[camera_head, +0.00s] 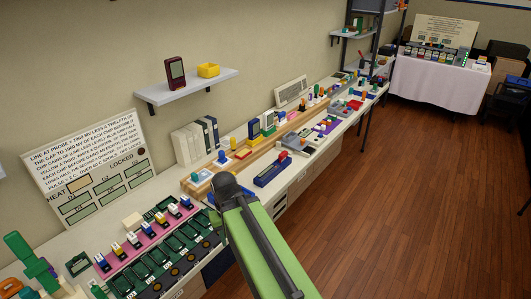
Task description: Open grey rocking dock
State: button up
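A low grey unit (297,143) with small coloured parts sits on the long white counter, right of the picture's middle. It may be the grey rocking dock, but it is too small to tell for sure, or to tell whether it is open or shut. My green arm reaches up from the bottom of the picture and ends in a dark joint over the counter's front edge. My gripper's fingers do not show. They may be hidden behind the arm.
A blue tray (272,169) lies near the arm's end. The wooden floor (420,200) at right is clear.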

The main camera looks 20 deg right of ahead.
aim_at(291, 139)
jog(key=z, duration=0.6)
jog(key=i, duration=0.4)
jog(key=z, duration=0.5)
jog(key=i, duration=1.55)
jog(key=u, duration=0.5)
